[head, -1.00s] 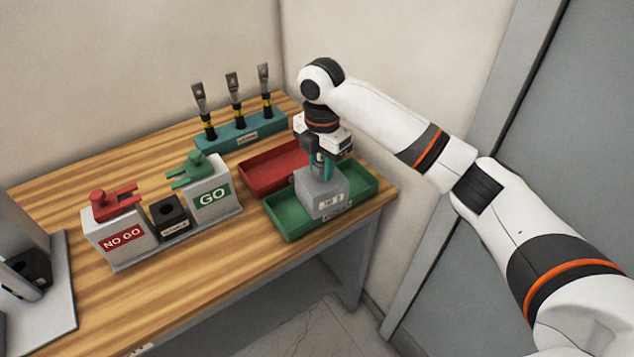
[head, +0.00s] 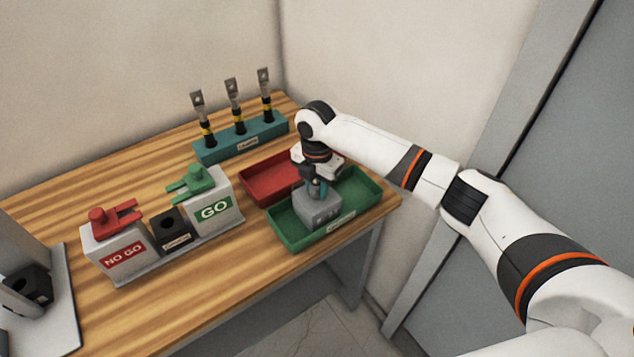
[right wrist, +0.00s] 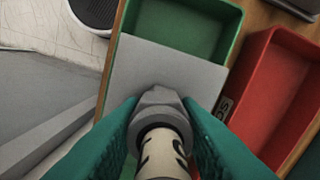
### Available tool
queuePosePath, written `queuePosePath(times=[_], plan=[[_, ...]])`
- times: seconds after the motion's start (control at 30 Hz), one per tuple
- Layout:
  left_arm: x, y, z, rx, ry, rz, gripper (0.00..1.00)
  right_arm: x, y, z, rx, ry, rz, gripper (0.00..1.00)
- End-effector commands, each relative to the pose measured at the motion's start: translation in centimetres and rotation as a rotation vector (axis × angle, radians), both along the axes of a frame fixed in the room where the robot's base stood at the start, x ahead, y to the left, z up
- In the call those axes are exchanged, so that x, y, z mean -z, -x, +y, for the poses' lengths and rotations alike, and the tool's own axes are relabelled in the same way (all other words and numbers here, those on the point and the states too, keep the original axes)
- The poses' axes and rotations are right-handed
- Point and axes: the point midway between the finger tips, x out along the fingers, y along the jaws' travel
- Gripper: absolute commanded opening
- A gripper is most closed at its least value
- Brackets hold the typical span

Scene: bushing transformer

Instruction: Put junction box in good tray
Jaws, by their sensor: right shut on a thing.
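The grey junction box (head: 318,208) is at the green tray (head: 292,241), over its middle and low within its rim in the head view. I cannot tell whether it touches the tray floor. My right gripper (head: 317,187) is above the box, shut on its upper stem. In the right wrist view, the teal fingers (right wrist: 160,140) lie on both sides of a pale round stem, with the grey box top (right wrist: 150,75) below and the green tray (right wrist: 225,20) beyond. My left gripper is not in view.
A red tray (head: 262,186) stands beside the green tray. The GO gauge (head: 212,207) and NO GO gauge (head: 122,255) stand to the left. A teal rack (head: 215,150) with upright parts is behind. The table's front edge is close to the green tray.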

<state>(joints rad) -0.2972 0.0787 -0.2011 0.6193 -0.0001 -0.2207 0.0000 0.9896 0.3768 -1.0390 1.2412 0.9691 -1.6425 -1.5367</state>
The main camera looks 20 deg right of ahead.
Motion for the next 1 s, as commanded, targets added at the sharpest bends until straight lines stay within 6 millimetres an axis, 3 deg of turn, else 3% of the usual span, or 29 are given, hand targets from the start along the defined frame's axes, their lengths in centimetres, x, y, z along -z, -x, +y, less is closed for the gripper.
queuePosePath(times=[0.1,0.37,0.4,0.5,0.87,1.0], plan=[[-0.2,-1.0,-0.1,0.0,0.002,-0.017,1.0,0.2,-0.1,0.0,-0.001,-0.001,-0.003,0.0],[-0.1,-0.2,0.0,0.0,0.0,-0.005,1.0,0.4,0.0,0.1,-0.001,-0.001,-0.002,0.0],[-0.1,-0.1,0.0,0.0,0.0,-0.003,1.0,0.5,0.0,0.0,-0.001,-0.001,-0.001,0.35],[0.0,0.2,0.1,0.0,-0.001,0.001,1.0,0.5,0.0,0.0,-0.001,-0.001,-0.001,0.51],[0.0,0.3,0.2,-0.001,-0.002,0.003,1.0,0.1,0.0,0.0,-0.001,0.0,-0.002,0.52],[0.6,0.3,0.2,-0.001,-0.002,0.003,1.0,-1.7,-0.1,0.1,-0.002,-0.001,-0.005,0.52]])
